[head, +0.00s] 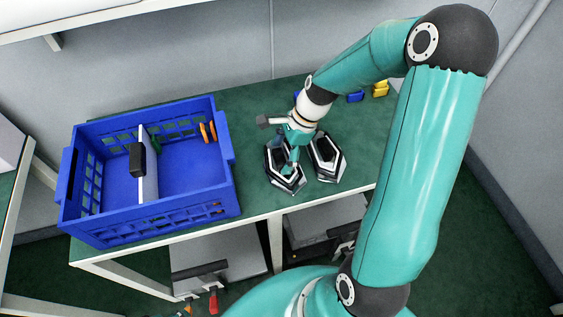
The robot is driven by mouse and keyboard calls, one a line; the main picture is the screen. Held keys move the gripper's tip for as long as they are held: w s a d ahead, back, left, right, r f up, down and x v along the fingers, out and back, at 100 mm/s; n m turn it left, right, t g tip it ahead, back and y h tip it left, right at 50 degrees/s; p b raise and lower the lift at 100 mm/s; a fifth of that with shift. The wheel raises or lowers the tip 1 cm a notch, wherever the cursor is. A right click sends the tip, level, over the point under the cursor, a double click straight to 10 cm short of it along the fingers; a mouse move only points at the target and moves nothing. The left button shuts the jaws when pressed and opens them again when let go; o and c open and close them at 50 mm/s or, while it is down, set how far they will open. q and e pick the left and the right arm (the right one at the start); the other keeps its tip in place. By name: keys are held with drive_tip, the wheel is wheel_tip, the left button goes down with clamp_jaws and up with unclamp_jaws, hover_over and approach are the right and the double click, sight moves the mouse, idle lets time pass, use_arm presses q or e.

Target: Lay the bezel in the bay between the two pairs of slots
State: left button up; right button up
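Two tail-lamp pieces with black, white and grey bands lie side by side on the green table top. The left piece (287,183) is partly covered by my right gripper (292,166). The right piece (327,157) lies just beside it, clear of the fingers. I cannot tell which one is the bezel. My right gripper points down at the left piece, its fingertips over or touching it; whether they grip it is too small to tell. The blue crate (190,212) stands to the left, with a pale divider (148,178) inside. The slots cannot be made out. My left gripper is out of view.
A black block (137,160) sits at the divider. Orange pieces (208,132) are at the crate's right wall. Blue (355,97) and yellow (380,89) pieces lie at the table's back right. Bare green table (256,194) shows between crate and lamp pieces.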

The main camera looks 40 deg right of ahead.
sight(282, 155)
drive_tip(key=c, duration=0.9)
drive_tip(key=shift+r, duration=0.1)
wheel_tip(282, 155, up, 20)
drive_tip(key=shift+f+p, duration=0.1)
drive_tip(key=shift+p, duration=1.1)
